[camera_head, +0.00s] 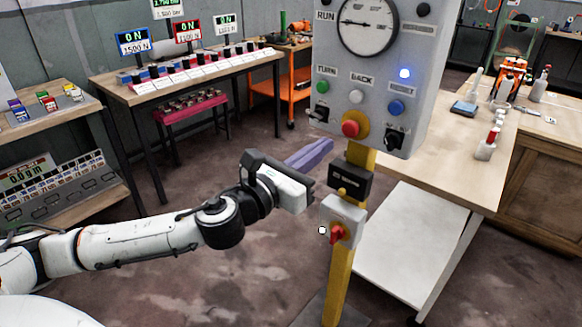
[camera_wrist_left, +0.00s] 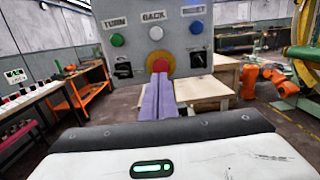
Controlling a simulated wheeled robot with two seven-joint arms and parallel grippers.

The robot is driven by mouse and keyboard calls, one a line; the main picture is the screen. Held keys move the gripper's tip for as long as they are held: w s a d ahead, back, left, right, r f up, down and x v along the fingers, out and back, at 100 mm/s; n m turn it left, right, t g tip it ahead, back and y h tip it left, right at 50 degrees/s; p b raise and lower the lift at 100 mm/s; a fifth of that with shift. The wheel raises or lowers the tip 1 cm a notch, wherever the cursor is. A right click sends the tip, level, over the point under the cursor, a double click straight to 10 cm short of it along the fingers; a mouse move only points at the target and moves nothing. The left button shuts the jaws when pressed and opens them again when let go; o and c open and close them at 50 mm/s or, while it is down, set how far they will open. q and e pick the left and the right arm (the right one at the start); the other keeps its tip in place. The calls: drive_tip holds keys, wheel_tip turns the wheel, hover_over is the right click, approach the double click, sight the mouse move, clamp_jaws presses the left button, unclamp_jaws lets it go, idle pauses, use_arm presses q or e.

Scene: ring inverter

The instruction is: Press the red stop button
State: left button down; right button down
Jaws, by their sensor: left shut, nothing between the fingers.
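The red stop button (camera_head: 350,128) is a round red knob on a yellow collar, low on the front of a grey control panel (camera_head: 378,75). In the left wrist view the red button (camera_wrist_left: 160,60) shows straight beyond the fingertips, which cover its lower part. My left gripper (camera_head: 330,143) has long purple fingers, shut together and empty. In the head view their tips are just left of and slightly below the button, with a small gap in the picture. The left gripper also shows in the wrist view (camera_wrist_left: 160,76). My right gripper is not in view.
The panel stands on a yellow post (camera_head: 352,190) with a lower box bearing a red switch (camera_head: 337,234). Green (camera_head: 322,87), white and blue (camera_head: 396,107) buttons and black switches surround the stop button. A wooden workbench (camera_head: 450,150) stands right of the post.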

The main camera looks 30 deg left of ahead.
use_arm(q)
drive_tip(key=s+b, duration=0.1)
drive_tip(key=s, duration=0.5)
drive_tip(key=shift+s+a+f, duration=0.35)
drive_tip(key=shift+a+f, duration=0.05)
drive_tip(key=shift+f, duration=0.05)
drive_tip(key=s+d+f+n+g+y, duration=0.1)
drive_tip(key=s+f+n+g, duration=0.15)
drive_tip(key=f+n, duration=0.8)
drive_tip(key=s+d+f+n+g, duration=0.1)
drive_tip(key=s+f+n+g, duration=0.15)
drive_tip(key=f+n, duration=0.8)
drive_tip(key=s+d+f+n+g, duration=0.2)
drive_tip(key=s+d+f+n, duration=0.2)
drive_tip(key=s+f+n, duration=0.3)
drive_tip(key=s+d+f+n+g+h, duration=0.1)
drive_tip(key=s+d+f+n+g, duration=0.2)
drive_tip(key=s+f+n, duration=0.4)
wheel_tip(320, 180, down, 6)
drive_tip(key=shift+s+d+f+n, duration=0.15)
drive_tip(key=shift+d+f+n, duration=0.15)
drive_tip(key=shift+d, duration=0.5)
